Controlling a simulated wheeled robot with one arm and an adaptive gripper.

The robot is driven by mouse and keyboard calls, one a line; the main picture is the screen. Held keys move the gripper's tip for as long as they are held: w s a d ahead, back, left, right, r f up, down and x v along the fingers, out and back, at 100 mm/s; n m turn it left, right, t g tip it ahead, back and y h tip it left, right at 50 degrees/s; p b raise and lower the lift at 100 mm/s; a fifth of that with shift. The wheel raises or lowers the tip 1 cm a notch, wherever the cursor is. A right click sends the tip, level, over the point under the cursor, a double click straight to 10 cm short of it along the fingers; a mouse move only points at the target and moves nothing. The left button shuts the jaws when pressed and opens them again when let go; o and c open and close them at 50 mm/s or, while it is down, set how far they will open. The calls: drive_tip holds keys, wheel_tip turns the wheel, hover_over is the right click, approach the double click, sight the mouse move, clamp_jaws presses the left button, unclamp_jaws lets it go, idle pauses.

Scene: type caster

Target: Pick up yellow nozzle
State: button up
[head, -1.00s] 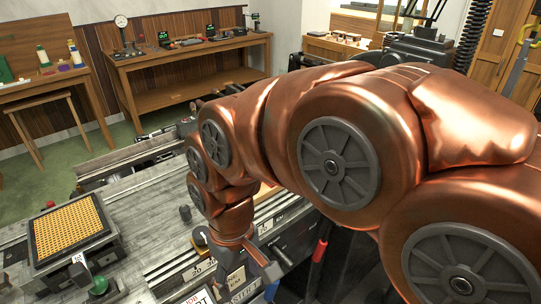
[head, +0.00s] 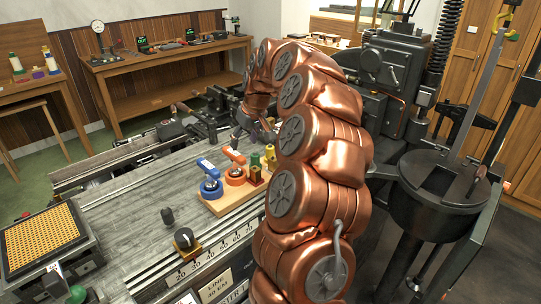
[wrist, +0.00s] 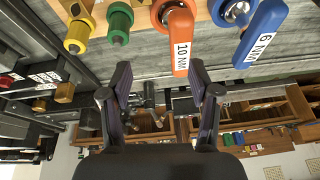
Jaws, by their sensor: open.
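The yellow nozzle (head: 270,154) stands at the right end of a small wooden rack (head: 222,205) on the grey bench, close to my arm in the head view. In the wrist view the yellow nozzle (wrist: 78,36) is at the upper left, beside a green nozzle (wrist: 119,24). My gripper (wrist: 160,80) is open and empty. Its fingers lie to the right of and below the yellow nozzle in the wrist view, nearest the orange handle. In the head view my gripper is small and partly hidden behind my arm.
An orange tool (wrist: 180,45) marked 10 NM and a blue tool (wrist: 260,33) marked 6 NM share the rack. A black knob (head: 184,239) and a tray with a yellow grid (head: 42,238) are on the bench. A black machine stands behind my arm.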

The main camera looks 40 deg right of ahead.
drive_tip(key=m+h, duration=0.1)
hover_over(271, 147)
drive_tip(key=s, duration=0.3)
wheel_tip(271, 147, down, 3)
drive_tip(key=shift+a+p+x, duration=0.2)
drive_tip(key=shift+p+x, duration=0.55)
drive_tip(key=shift+x, duration=1.2)
drive_tip(key=shift+a+p+x, duration=0.15)
drive_tip(key=shift+p+x, duration=0.55)
drive_tip(key=shift+x, duration=1.25)
drive_tip(key=shift+w, duration=0.2)
drive_tip(key=shift+c, duration=0.3)
clamp_jaws()
